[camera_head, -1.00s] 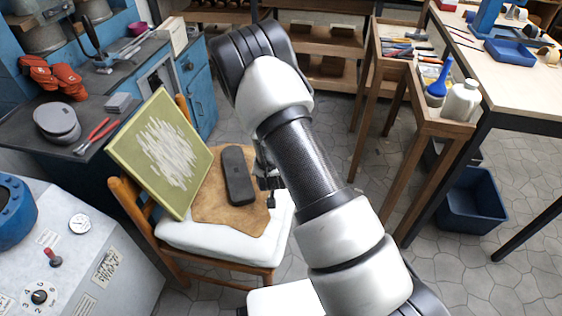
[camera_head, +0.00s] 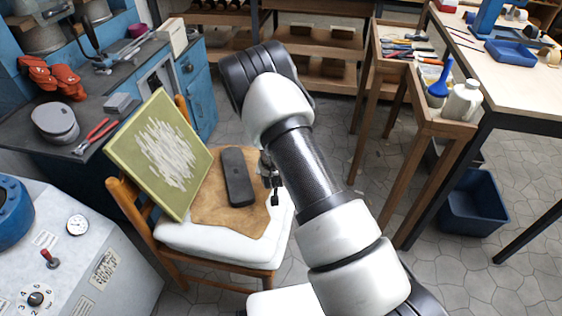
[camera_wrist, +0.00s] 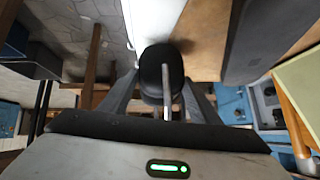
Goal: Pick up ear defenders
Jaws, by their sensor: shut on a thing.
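The ear defenders (camera_wrist: 160,72) show in the wrist view as a dark rounded cup with a thin metal rod. My gripper (camera_wrist: 163,95) is shut on them, with one grey finger on each side of the cup. In the head view my gripper (camera_head: 271,178) is small and partly hidden by my arm, at the right edge of the chair seat. The rest of the ear defenders is hard to make out there. Whether they touch the seat I cannot tell.
A wooden chair (camera_head: 173,240) with a white cushion (camera_head: 215,247) bears a brown leather piece (camera_head: 215,210), a dark oblong case (camera_head: 238,177) and a leaning green-framed panel (camera_head: 160,155). A grey machine stands at left, a wooden rack (camera_head: 440,128) at right. Floor between is clear.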

